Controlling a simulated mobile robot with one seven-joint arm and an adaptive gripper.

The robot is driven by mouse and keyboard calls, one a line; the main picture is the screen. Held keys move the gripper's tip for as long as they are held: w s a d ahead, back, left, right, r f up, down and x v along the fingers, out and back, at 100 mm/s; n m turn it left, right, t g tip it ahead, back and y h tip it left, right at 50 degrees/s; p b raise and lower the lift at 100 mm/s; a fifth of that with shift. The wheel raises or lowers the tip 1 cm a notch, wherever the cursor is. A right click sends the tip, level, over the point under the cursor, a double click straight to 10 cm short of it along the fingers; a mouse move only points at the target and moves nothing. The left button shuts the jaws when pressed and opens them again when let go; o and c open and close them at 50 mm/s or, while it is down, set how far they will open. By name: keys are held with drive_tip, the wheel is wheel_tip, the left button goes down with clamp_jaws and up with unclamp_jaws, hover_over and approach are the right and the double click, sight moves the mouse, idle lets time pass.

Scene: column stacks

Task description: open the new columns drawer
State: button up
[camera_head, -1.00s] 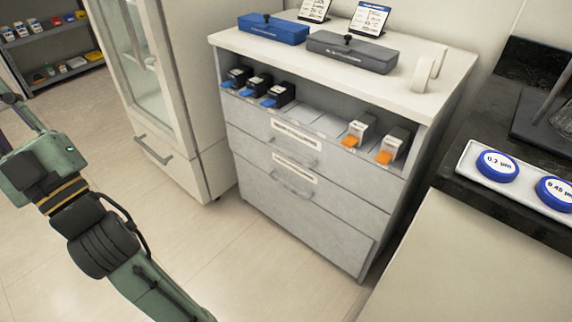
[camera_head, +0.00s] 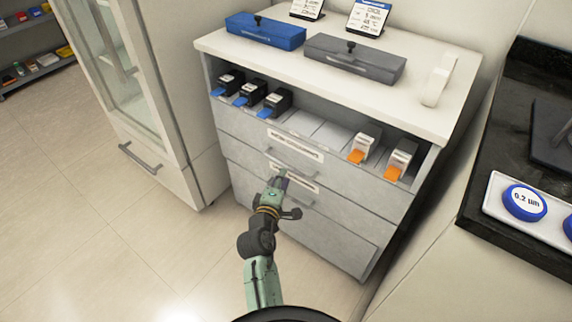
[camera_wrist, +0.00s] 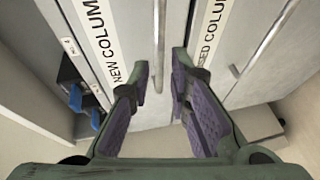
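The new columns drawer (camera_head: 345,180) is the upper drawer of the grey cabinet, just below the open shelf, and is shut. Its label (camera_wrist: 97,40) reads "NEW COLUMN" in the wrist view. Its bar handle (camera_wrist: 161,30) shows in the wrist view with its end between my fingertips; I cannot tell if they touch it. My gripper (camera_wrist: 160,72) is open and empty. In the head view my gripper (camera_head: 277,182) is in front of the cabinet, partly covering the lower drawer's label and handle.
The lower drawer (camera_head: 315,223), labelled for used columns in the wrist view, is shut. Black and white cartridges stand on the shelf above. A blue box (camera_head: 265,32) and a grey box (camera_head: 352,62) sit on top. A dark counter (camera_head: 525,140) stands at right.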

sight(286, 165)
drive_tip(key=x, duration=0.6)
drive_tip(key=shift+w+p, duration=0.3)
drive_tip(key=shift+w, duration=0.1)
clamp_jaws()
